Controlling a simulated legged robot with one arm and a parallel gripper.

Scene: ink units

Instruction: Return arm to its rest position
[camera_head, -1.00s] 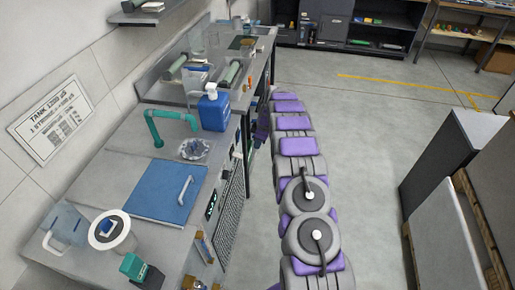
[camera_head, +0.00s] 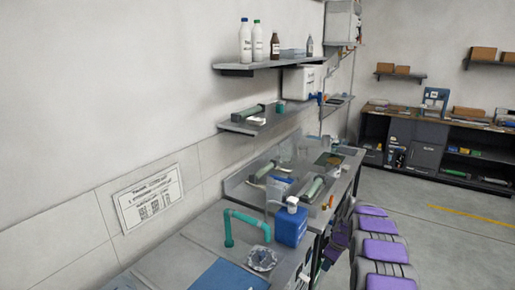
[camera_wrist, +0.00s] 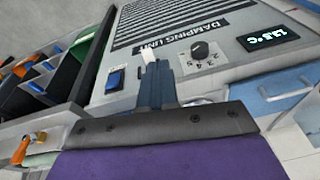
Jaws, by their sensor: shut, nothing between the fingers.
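My arm (camera_head: 378,250), with purple and grey segments, runs along the right side of the bench in the head view. Its far end is low by the bench front, and I cannot make out the fingers there. I cannot tell whether the fingers touch the panel.
The bench carries a blue jug (camera_head: 291,226), a teal pipe (camera_head: 246,224) and a blue panel (camera_head: 228,277). Wall shelves (camera_head: 272,67) with bottles hang above it. A dark workbench (camera_head: 432,160) stands at the back. The floor (camera_head: 450,235) at right is open.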

